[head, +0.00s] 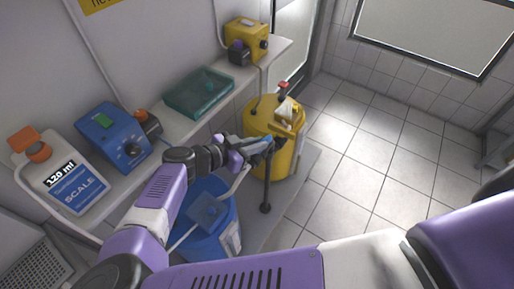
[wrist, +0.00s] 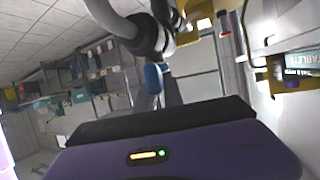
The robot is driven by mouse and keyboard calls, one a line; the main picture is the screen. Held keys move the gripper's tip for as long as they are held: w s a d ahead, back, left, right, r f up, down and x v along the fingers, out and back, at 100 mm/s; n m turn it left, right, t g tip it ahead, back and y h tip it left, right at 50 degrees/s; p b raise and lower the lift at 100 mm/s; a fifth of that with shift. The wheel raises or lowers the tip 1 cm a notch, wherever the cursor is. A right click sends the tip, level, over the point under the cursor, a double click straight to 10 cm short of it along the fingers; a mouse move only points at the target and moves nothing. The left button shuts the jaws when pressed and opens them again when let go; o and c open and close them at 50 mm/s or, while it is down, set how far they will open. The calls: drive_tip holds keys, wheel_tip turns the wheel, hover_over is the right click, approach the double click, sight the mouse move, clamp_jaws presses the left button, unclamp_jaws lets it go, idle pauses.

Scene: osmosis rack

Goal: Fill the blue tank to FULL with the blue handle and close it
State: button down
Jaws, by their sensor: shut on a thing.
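The blue tank (head: 228,238) stands on the floor below the shelf, in the lower middle of the head view. A darker blue square piece (head: 205,211) shows over its top, and a pale pipe runs above it. My arm hides part of the tank, and I cannot read its fill level. My gripper (head: 256,147) is shut, above and to the right of the blue tank and in front of the yellow tank. The blue handle (wrist: 153,78) shows just beyond the dark jaws in the wrist view, by a grey pipe; it appears to be the thing held.
A yellow tank (head: 285,150) with a red-topped fitting stands behind my gripper, beside a dark upright post (head: 266,185). The shelf holds a white SCALE bottle (head: 75,185), a blue device (head: 112,136), a teal tray (head: 200,92) and a yellow device (head: 246,38). The tiled floor at right is clear.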

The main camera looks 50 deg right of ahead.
drive_tip(key=m+g+y+b, duration=0.1)
drive_tip(key=m+g+b, duration=0.1)
drive_tip(key=m+g+y+b, duration=0.1)
drive_tip(key=b, duration=0.1)
drive_tip(key=shift+w+f+m+g+b, duration=0.15)
drive_tip(key=shift+f+m+g+b, duration=0.2)
drive_tip(key=shift+m+g, duration=0.05)
drive_tip(key=m+g+y+b, duration=0.3)
drive_tip(key=b, duration=0.1)
drive_tip(key=shift+m+b, duration=0.3)
drive_tip(key=shift+b, duration=0.05)
drive_tip(key=m+g+y+b, duration=0.1)
drive_tip(key=m+y+b, duration=0.1)
drive_tip(key=b, duration=0.3)
drive_tip(key=shift+r+m+g+y, duration=0.1)
drive_tip(key=shift+m+g+y, duration=0.3)
drive_tip(key=shift+r+m+y+b, duration=0.1)
drive_tip(key=shift+m+y+b, duration=0.2)
drive_tip(key=shift+b, duration=0.35)
drive_tip(key=shift+r, duration=0.15)
drive_tip(key=c, duration=1.5)
unclamp_jaws()
drive_tip(key=shift+o, duration=0.2)
